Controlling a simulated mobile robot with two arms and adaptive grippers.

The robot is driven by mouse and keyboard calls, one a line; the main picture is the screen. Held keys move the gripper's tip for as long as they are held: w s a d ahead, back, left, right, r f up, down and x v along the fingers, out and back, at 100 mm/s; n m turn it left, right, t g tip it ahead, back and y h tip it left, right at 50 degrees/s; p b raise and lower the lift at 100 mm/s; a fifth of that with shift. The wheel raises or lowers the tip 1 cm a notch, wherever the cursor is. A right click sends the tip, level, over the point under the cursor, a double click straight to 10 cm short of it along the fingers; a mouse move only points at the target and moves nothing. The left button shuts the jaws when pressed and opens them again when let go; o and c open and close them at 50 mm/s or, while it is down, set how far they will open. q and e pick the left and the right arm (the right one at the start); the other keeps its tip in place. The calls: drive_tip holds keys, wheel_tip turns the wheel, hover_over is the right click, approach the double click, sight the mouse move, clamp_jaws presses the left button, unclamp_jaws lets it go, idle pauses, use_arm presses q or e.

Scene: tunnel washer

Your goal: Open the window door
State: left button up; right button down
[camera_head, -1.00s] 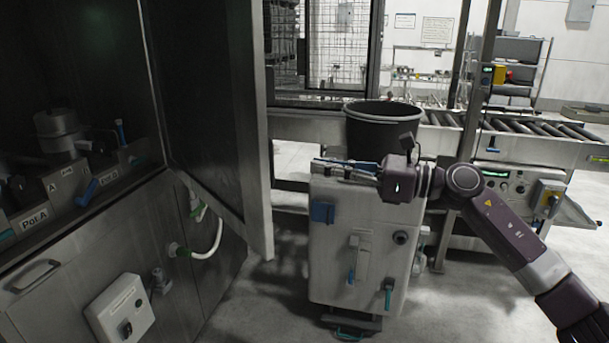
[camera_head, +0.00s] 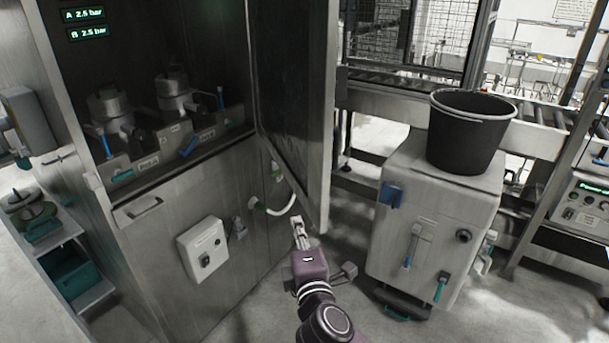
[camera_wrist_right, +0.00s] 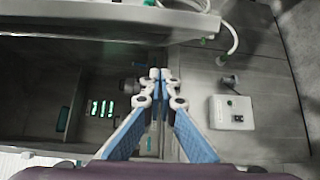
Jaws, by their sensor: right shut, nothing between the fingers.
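The window door (camera_head: 292,95) is a dark glass panel in a grey metal frame. It stands swung open at the right of the cabinet's lit opening, its free edge toward me. In the right wrist view its frame (camera_wrist_right: 110,14) crosses the top. My right gripper (camera_head: 298,228) is just below the door's lower free corner, shut and empty. In the right wrist view its blue-padded fingers (camera_wrist_right: 158,76) meet at the tips, with the cabinet interior beyond. I cannot tell whether it touches the door. My left gripper is not in view.
The cabinet (camera_head: 150,225) has a handle (camera_head: 145,208) and a white switch box (camera_head: 203,248) on its front. A white wheeled unit (camera_head: 430,225) carrying a black bucket (camera_head: 470,135) stands right of the door. A roller conveyor (camera_head: 535,115) runs behind. Some floor is free between cabinet and unit.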

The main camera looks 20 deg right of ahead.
drive_tip(key=s+a+r+m+h, duration=0.1)
drive_tip(key=s+r, duration=0.2)
drive_tip(key=r, duration=0.4)
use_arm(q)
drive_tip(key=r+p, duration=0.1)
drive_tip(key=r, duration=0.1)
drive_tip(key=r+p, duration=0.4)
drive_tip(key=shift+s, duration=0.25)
use_arm(e)
drive_tip(key=w+d, duration=0.5)
drive_tip(key=w, duration=0.5)
drive_tip(key=shift+d+f, duration=0.25)
drive_tip(key=shift+f, duration=0.1)
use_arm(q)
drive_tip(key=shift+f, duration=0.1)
use_arm(e)
drive_tip(key=shift+a, duration=0.1)
